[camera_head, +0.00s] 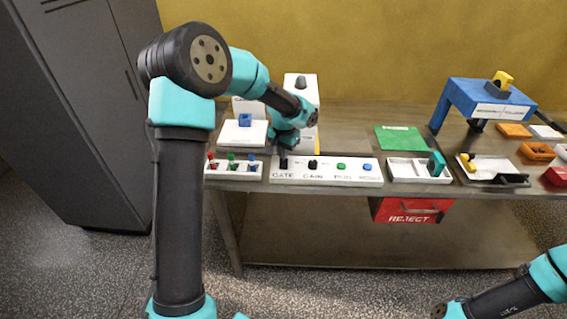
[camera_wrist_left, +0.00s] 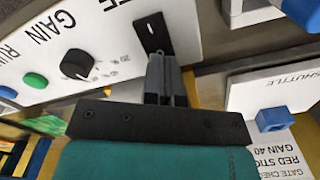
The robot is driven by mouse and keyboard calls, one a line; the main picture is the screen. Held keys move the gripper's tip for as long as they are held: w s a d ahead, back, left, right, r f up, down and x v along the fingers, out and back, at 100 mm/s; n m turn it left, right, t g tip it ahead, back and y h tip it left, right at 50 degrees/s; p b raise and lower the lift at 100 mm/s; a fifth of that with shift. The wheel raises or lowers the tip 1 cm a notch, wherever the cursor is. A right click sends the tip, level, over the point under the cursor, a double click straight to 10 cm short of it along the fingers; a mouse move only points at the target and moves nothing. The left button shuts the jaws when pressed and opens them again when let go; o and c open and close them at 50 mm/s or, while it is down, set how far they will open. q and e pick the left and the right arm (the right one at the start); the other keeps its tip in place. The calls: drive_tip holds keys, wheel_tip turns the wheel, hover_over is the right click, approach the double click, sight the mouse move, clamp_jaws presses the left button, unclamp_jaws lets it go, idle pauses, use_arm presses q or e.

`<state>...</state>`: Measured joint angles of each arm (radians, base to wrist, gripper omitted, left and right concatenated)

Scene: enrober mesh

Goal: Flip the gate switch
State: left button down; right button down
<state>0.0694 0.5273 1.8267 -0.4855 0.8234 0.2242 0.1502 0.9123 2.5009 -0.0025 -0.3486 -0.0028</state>
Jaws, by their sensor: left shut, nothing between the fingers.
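The white control panel (camera_head: 325,175) lies along the table's front edge, with the label GATE at its left end. The gate switch (camera_head: 283,162) is a small black part above that label. In the left wrist view the black gate switch (camera_wrist_left: 152,33) stands right at the tips of my left gripper (camera_wrist_left: 163,62). The gripper's fingers are shut with nothing between them. They overlap the switch's lower end in the picture, and I cannot tell whether they touch it. In the head view my left gripper is mostly hidden behind its own wrist. My right gripper is out of view.
On the panel, a black gain knob (camera_head: 312,164), a green button (camera_head: 341,167) and a blue button (camera_head: 367,167) sit right of the switch. A rack with coloured levers (camera_head: 232,168) is left. A white box with a blue shuttle (camera_head: 245,120) stands behind.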

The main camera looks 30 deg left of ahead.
use_arm(q)
drive_tip(key=shift+f, duration=0.8)
idle(0.6)
drive_tip(key=shift+r, duration=3.5)
drive_tip(key=shift+s, duration=0.1)
